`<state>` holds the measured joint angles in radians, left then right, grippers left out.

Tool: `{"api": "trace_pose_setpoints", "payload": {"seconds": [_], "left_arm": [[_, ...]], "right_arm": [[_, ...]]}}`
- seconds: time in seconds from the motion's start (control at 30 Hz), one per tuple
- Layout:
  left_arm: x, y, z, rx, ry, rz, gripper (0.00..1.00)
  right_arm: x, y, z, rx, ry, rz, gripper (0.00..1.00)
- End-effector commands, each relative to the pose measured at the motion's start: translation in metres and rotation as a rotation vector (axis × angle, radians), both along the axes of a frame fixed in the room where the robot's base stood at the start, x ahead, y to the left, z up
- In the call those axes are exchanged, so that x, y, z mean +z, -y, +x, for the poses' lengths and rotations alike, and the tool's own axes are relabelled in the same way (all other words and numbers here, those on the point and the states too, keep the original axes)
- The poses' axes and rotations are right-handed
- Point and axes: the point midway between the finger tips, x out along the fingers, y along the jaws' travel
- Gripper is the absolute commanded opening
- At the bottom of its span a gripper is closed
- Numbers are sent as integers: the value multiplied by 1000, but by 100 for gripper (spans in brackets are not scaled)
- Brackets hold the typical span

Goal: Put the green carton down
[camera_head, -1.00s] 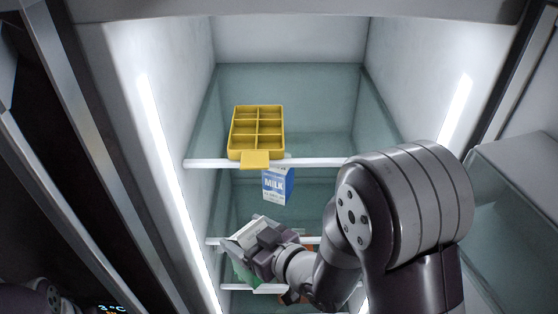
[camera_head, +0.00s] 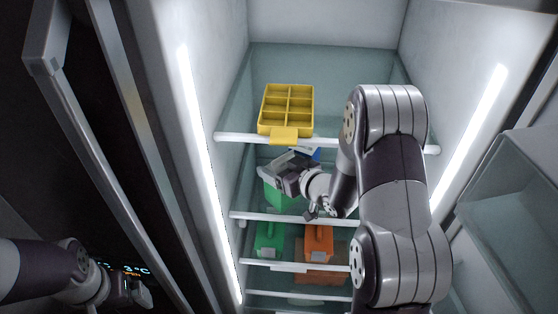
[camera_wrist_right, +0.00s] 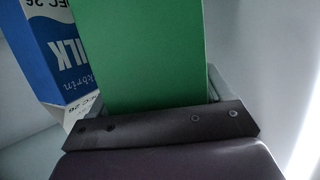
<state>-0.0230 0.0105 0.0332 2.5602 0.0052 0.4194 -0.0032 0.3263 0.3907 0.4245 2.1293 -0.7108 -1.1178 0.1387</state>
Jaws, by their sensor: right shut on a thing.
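The green carton (camera_head: 280,200) is in the refrigerator, between the top shelf and the shelf below it. My right gripper (camera_head: 276,174) is shut on it from above and hides its upper part. In the right wrist view the carton's green face (camera_wrist_right: 150,55) fills the middle, beyond the dark gripper bar. I cannot tell whether its base touches the shelf (camera_head: 280,217). A blue and white milk carton (camera_wrist_right: 55,65) stands close to its left in the wrist view; only a blue bit (camera_head: 316,155) shows in the head view. My left gripper (camera_head: 132,291) is low at the left, its jaws unclear.
A yellow divided tray (camera_head: 287,108) sits on the top shelf (camera_head: 340,144), its front lip overhanging. A green box (camera_head: 269,238) and an orange box (camera_head: 319,241) stand a level lower. The refrigerator's bright side walls flank my right arm.

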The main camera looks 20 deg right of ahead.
Motion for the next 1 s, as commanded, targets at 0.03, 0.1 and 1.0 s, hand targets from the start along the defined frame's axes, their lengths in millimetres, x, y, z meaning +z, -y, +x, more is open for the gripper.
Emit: {"api": "trace_pose_setpoints", "payload": {"seconds": [0.03, 0.1, 1.0], "left_arm": [[0, 0, 0, 0, 0, 0, 100], [0, 0, 0, 0, 0, 0, 100], [-25, 0, 0, 0, 0, 0, 100]], "right_arm": [[1, 0, 1, 0, 5, -1, 17], [1, 0, 1, 0, 5, 0, 17], [17, 21, -58, -3, 5, -2, 100]]}}
